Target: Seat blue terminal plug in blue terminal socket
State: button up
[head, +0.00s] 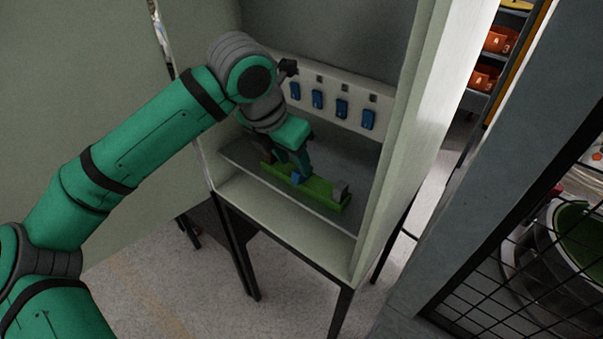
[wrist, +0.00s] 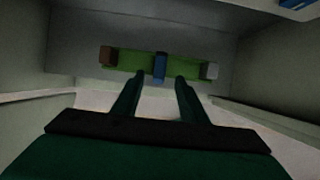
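A small blue block (head: 298,177), likely the blue terminal plug, stands at the middle of a green strip (head: 322,190) on the cabinet floor. It also shows in the wrist view (wrist: 160,68), between a brown block and a grey block. My gripper (head: 297,165) points down over the strip. In the wrist view my gripper (wrist: 159,77) has its two fingers spread, one on each side of the blue block, with a gap on both sides. Several blue pieces (head: 342,108) sit in a row on the pale back panel (head: 330,88); I cannot tell which is the blue terminal socket.
A grey block (head: 341,191) stands at the strip's right end and a brown block (wrist: 107,55) at its left end. The cabinet's right wall (head: 410,130) closes in that side. Bare cabinet floor (head: 357,160) lies between strip and panel. My arm hides the panel's left end.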

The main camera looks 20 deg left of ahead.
aim_at(298, 172)
jog(key=x, duration=0.4)
jog(key=shift+f, duration=0.2)
grip_shut()
jog(key=shift+r, duration=0.15)
